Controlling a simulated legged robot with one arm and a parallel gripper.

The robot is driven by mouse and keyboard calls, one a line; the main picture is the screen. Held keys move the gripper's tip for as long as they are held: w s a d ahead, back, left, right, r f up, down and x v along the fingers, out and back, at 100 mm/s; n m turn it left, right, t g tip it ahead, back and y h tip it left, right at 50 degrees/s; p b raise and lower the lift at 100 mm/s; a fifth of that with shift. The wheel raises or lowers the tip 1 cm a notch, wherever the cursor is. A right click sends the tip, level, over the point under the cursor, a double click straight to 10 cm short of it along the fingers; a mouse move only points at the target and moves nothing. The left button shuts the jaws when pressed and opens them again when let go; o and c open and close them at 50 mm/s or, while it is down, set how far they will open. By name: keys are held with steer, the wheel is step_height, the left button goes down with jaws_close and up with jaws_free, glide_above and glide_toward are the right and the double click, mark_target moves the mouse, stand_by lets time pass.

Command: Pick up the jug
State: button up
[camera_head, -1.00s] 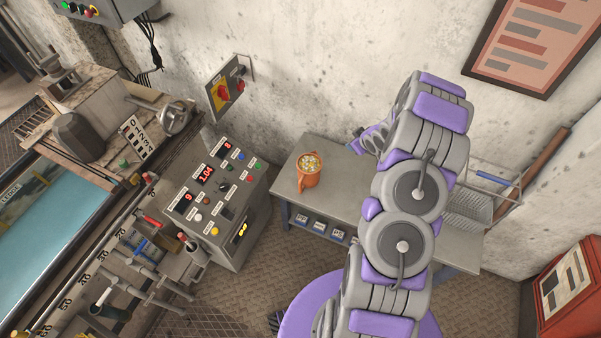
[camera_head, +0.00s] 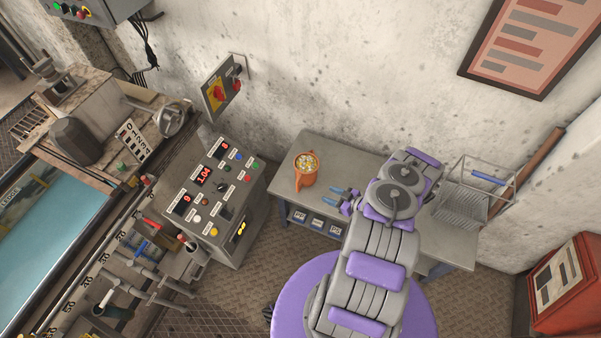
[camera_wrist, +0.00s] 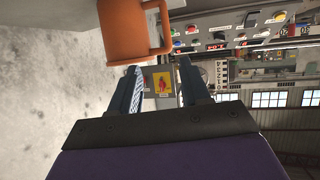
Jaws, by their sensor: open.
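The orange jug (camera_head: 307,171) stands upright on the grey bench, with small pale and yellowish pieces visible at its top. My gripper (camera_head: 331,193) is just to the right of the jug in the head view, open and empty, its fingers pointing left. In the wrist view the jug (camera_wrist: 130,28) shows at the top, cut off by the frame edge, with its handle on the right side. The fingers (camera_wrist: 158,84) are apart with nothing between them, and the jug lies beyond and above the left finger. I cannot tell the exact gap.
The bench (camera_head: 341,163) is clear around the jug. A wire basket (camera_head: 472,190) stands at its right end. A control console (camera_head: 215,198) with buttons stands left of the bench. The wall is behind, and a red box (camera_head: 568,290) is at far right.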

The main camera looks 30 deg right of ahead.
steer(key=b, duration=0.4)
glide_toward(298, 186)
steer(key=w+f, duration=0.1)
steer(key=w+a+f, duration=0.1)
steer(key=w, duration=0.1)
steer(key=w+f, duration=0.1)
steer(key=w, duration=0.1)
steer(key=shift+w+a+f, duration=0.1)
steer(key=shift+a+f, duration=0.05)
steer(key=shift+f, duration=0.1)
steer(key=b+x, duration=0.1)
steer(key=x, duration=0.3)
steer(key=shift+a+f, duration=0.1)
steer(key=shift+a, duration=0.1)
steer(key=shift+w+a+b, duration=0.2)
steer(key=shift+w+b, duration=0.1)
steer(key=shift+w, duration=0.1)
steer(key=shift+c, duration=0.3)
jaws_close()
